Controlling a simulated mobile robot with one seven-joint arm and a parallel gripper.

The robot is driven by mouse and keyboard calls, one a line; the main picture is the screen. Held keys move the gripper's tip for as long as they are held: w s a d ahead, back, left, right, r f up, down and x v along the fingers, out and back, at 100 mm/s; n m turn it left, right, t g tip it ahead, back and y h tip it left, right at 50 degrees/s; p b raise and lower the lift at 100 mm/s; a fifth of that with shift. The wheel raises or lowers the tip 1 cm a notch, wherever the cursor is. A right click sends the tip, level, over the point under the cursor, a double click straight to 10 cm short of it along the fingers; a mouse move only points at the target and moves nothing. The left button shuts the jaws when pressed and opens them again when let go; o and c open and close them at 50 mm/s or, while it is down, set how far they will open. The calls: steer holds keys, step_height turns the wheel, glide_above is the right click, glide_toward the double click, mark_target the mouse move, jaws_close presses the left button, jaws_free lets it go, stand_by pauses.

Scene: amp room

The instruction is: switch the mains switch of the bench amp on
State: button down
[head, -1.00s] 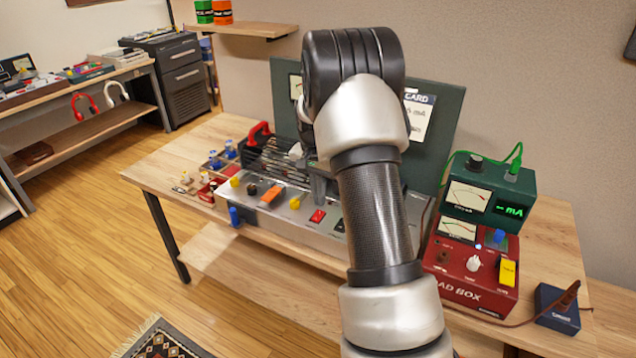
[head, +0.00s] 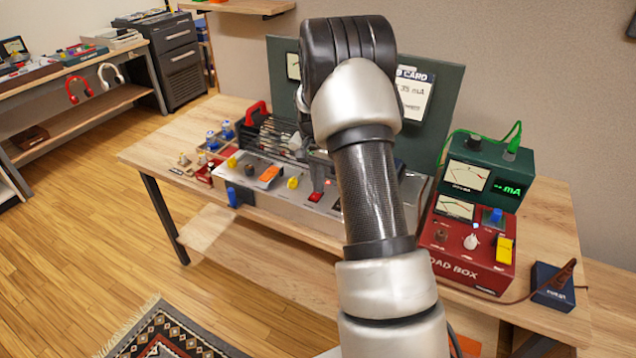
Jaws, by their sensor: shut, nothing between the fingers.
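The bench amp (head: 275,203) is a long silver chassis on the wooden bench, with coloured knobs and switches on its sloping panel. A red switch (head: 314,197) sits on the panel right of a yellow knob (head: 292,183); I cannot read its label or tell its position. My gripper (head: 318,186) is shut and empty, pointing down just above and behind the red switch, close to or touching it. A small reddish spot (head: 330,183) shows right of the fingertips. My arm hides the amp's right part.
An orange part (head: 270,173) and a blue knob (head: 232,197) are on the amp's left. A red load box (head: 468,270) and a green meter (head: 490,172) stand right of my arm. A dark green board (head: 440,110) rises behind. The bench's front right holds a blue box (head: 552,287).

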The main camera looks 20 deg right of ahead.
mark_target(315, 196)
steer(key=shift+s+a+f, duration=0.1)
steer(key=shift+s+f, duration=0.05)
steer(key=shift+f, duration=0.05)
steer(key=shift+s+a+r, duration=0.1)
steer(key=shift+s+a, duration=0.35)
steer(key=shift+a, duration=0.15)
step_height(315, 196, up, 14)
steer(key=a+p, duration=0.1)
steer(key=p, duration=0.2)
steer(key=shift+s, duration=0.45)
steer(key=shift+a, duration=0.1)
steer(key=shift+w+d+r+p, duration=0.2)
steer(key=shift+w+d+p, duration=0.1)
steer(key=shift+w+d, duration=0.2)
steer(key=shift+f, duration=0.1)
